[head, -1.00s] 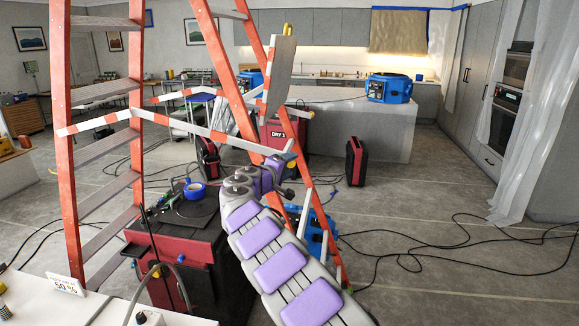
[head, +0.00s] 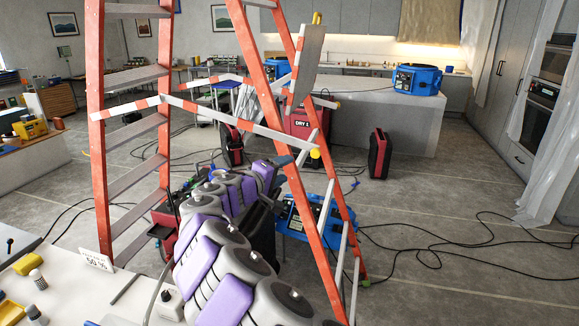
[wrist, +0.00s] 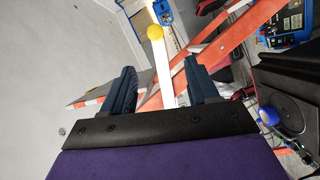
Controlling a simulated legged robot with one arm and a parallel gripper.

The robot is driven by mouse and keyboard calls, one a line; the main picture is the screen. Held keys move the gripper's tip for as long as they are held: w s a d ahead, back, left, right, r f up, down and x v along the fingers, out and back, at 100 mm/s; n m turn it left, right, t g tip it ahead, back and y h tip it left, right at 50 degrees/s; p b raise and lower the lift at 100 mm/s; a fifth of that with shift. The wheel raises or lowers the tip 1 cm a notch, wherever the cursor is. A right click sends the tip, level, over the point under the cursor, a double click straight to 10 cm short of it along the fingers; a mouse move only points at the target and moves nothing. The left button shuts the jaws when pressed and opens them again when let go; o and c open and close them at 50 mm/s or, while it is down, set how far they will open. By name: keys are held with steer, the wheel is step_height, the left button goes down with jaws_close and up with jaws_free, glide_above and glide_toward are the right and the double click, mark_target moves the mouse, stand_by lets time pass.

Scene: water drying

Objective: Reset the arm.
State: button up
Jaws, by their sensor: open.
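My arm (head: 225,240), grey with purple pads, now rises from the bottom of the head view and bends toward the orange stepladder (head: 97,180). My gripper (wrist: 161,88) is open in the wrist view, with its two dark fingers apart. A pale bar with a yellow ball end (wrist: 155,32) shows in the gap between the fingers. I cannot tell its distance, and nothing is gripped. In the head view the gripper's end is largely hidden behind my arm links, close to a red-and-white striped bar with a yellow tip (head: 315,153).
A white table (head: 60,290) with small bottles and a sign (head: 96,260) stands at front left. A blue machine (head: 300,215) sits behind the ladder leg. Black cables (head: 470,240) lie on the floor at right. A red case (head: 379,154) stands near the island (head: 425,130).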

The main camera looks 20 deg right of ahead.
steer(key=shift+s+a, duration=0.15)
steer(key=shift+s, duration=0.05)
steer(key=s+d+r+m+g, duration=0.2)
steer(key=s+d+g, duration=0.1)
steer(key=s+d, duration=0.3)
steer(key=s+d+r+m+g, duration=0.2)
steer(key=s+d+m, duration=0.15)
steer(key=s, duration=0.45)
steer(key=s+d+f+m+g+y, duration=0.1)
steer(key=s+d+f+g+y, duration=0.15)
steer(key=s, duration=0.95)
steer(key=s+a+f+g+y, duration=0.1)
steer(key=s+a+f+y, duration=0.2)
steer(key=s, duration=0.6)
steer(key=s+a+f+n+g+y, duration=0.1)
steer(key=s+a+f+y, duration=0.3)
steer(key=s+a+f, duration=0.3)
steer(key=s+a+f+n+g+y, duration=0.1)
steer(key=s+a+f+y, duration=0.3)
steer(key=s+a, duration=0.6)
steer(key=shift+s+f+g, duration=0.35)
steer(key=shift+s+f, duration=0.55)
steer(key=shift+a+y, duration=0.1)
steer(key=shift+y, duration=0.15)
